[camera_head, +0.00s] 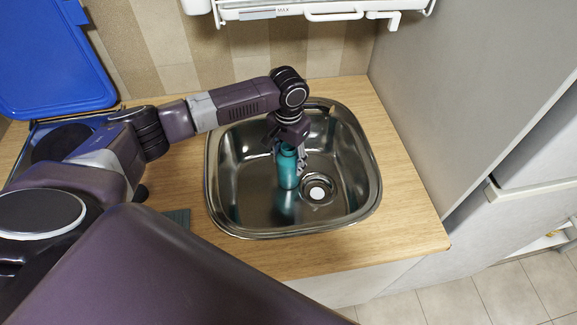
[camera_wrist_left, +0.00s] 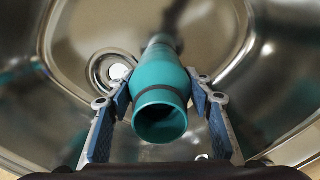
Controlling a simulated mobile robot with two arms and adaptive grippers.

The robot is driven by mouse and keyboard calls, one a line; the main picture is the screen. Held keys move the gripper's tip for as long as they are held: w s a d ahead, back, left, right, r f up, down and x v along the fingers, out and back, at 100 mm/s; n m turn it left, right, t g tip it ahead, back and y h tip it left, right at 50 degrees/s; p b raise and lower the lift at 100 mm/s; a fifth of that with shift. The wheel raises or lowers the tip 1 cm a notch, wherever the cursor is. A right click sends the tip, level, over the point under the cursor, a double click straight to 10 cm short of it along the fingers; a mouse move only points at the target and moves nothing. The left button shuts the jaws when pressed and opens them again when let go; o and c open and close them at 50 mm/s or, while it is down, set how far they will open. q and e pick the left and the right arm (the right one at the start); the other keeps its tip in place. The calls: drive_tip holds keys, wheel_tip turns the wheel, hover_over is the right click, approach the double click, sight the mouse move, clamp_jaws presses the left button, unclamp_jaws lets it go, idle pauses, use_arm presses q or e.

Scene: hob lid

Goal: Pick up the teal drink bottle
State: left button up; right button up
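The teal drink bottle (camera_head: 288,172) stands upright in the metal sink, left of the drain, its lower part reflected in the basin. My left gripper (camera_head: 289,163) reaches down into the sink with its fingers on either side of the bottle's upper part. In the left wrist view the bottle (camera_wrist_left: 160,85) shows its round open mouth towards the camera, between the two blue-padded fingers (camera_wrist_left: 160,90). The fingers are spread, with gaps beside the mouth; whether the tips touch the body is unclear. My right gripper is not in view.
The sink (camera_head: 235,222) is set in a wooden counter (camera_head: 410,235). Its walls surround the bottle. A raised blue lid (camera_head: 50,60) is at the left, a white rack (camera_head: 335,10) hangs above, and a grey panel (camera_head: 450,90) rises at the right.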

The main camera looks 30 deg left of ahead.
use_arm(q)
drive_tip(key=c, duration=0.6)
drive_tip(key=shift+r, duration=0.15)
